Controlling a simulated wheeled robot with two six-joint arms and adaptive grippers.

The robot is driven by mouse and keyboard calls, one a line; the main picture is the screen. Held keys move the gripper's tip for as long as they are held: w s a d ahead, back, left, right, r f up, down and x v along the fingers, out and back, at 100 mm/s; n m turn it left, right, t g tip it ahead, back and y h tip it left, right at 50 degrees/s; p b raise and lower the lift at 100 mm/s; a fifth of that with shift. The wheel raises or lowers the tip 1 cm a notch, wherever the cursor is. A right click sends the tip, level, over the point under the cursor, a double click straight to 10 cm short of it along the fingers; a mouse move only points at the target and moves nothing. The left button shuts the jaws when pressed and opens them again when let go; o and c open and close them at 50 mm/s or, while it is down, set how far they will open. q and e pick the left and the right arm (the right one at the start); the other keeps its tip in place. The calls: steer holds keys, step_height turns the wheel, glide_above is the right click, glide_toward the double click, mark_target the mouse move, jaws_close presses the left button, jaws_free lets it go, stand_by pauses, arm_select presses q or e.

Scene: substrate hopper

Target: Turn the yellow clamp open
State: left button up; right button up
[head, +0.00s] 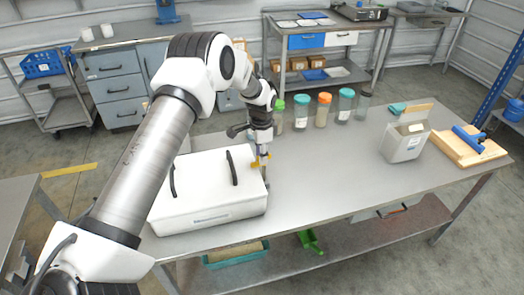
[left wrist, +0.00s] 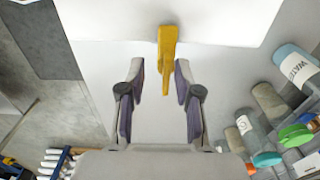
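The yellow clamp (head: 256,163) sits at the right side of a white lidded box (head: 200,205) with two dark handles on the table. In the left wrist view the yellow clamp (left wrist: 167,45) sticks out from the white box edge (left wrist: 110,22). My left gripper (head: 263,158) points down at the clamp. In the left wrist view its fingers (left wrist: 160,70) are apart, one on each side of the clamp's lower part. The clamp is closer to the right finger, and a gap shows on the left. I cannot tell whether the right finger touches it. My right gripper is out of view.
Several lidded jars (head: 323,109) stand behind and right of the gripper. A white container (head: 404,143) and a wooden board (head: 466,147) with a blue tool lie at the right. The table (head: 320,180) is clear between the box and the container.

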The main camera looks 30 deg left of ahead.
arm_select(q)
steer(key=shift+w+d+f, duration=0.1)
steer(key=shift+w+f, duration=0.8)
steer(key=shift+w, duration=0.2)
steer(key=shift+s+r, duration=0.35)
steer(key=c, duration=0.6)
steer(key=shift+s+r, duration=0.15)
steer(key=shift+s, duration=0.1)
jaws_close()
steer(key=shift+w, duration=0.1)
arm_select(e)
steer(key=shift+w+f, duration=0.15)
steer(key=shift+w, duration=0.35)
